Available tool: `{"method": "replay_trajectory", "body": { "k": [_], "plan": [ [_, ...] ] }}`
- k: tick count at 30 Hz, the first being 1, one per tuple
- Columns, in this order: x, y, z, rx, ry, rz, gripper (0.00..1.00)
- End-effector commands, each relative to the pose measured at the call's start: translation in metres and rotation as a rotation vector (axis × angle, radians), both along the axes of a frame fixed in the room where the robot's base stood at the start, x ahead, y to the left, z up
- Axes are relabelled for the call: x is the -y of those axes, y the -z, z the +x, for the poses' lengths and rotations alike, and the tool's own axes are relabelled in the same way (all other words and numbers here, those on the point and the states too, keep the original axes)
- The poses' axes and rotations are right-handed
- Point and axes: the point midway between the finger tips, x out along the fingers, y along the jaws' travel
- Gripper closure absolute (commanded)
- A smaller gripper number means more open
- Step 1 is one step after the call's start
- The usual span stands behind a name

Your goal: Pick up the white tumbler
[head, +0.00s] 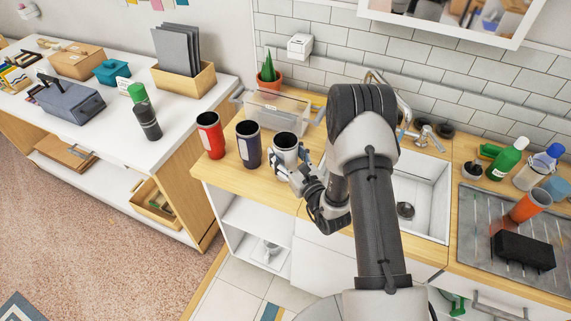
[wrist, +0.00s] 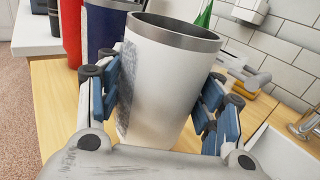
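The white tumbler (head: 286,151) has a metal rim and an open top. It stands upright at the right end of a row of three tumblers on the wooden counter (head: 232,178). It fills the middle of the wrist view (wrist: 160,85), with a dark printed patch on its left side. My gripper (head: 287,172) reaches it from the front right. In the wrist view its blue-padded fingers (wrist: 160,105) lie on either side of the tumbler, very close to its walls. Whether both pads press on it cannot be told.
A dark blue tumbler (head: 249,145) and a red tumbler (head: 210,136) stand just left of it. A clear bin (head: 283,109) and a potted plant (head: 268,75) are behind. The sink (head: 425,190) is to the right. The counter's front edge is close.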

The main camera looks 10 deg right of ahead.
Motion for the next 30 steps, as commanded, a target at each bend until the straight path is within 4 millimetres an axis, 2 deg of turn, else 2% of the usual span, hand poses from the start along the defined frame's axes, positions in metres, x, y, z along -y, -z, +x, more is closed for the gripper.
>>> {"method": "replay_trajectory", "body": {
  "k": [2,21,30],
  "plan": [
    [-0.0001,0.0001,-0.0001,0.0,0.0,0.0,0.48],
    [0.0,-0.0005,0.0001,0.001,0.0,0.0,0.89],
    [0.0,-0.004,0.0003,0.002,0.0,0.0,0.89]
  ]
}}
